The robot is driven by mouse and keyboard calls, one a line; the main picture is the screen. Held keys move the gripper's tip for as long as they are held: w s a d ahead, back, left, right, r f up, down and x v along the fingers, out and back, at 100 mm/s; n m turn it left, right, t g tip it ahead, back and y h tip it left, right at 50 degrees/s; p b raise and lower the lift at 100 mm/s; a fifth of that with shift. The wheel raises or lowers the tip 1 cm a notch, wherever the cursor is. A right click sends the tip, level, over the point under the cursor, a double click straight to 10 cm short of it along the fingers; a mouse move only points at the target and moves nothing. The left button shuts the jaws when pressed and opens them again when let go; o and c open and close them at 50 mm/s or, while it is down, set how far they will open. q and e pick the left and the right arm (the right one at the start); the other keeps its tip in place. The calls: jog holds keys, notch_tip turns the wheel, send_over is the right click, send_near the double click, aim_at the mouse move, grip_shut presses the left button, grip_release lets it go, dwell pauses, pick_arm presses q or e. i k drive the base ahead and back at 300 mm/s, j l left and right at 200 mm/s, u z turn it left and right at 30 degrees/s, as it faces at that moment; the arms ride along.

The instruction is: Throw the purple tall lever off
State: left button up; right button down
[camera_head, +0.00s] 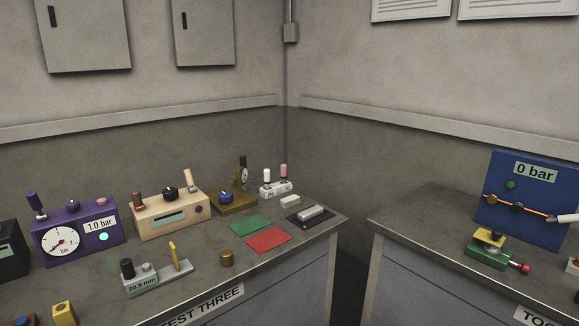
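A purple box (108,234) stands at the left of the left bench, with a round gauge (61,243) and a label reading 1.0 bar. Neither of my grippers is in view.
A beige box (170,215) with its own levers stands right of the purple box. A grey gauge block (157,280) sits in front. Green (250,225) and red (268,240) mats lie farther right. A gap separates this bench from the right bench, which bears a blue panel (525,200).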

aim_at(34, 199)
jog(key=u, duration=1.5)
jog(key=k+l+u, duration=0.1)
jog(key=l, duration=1.1)
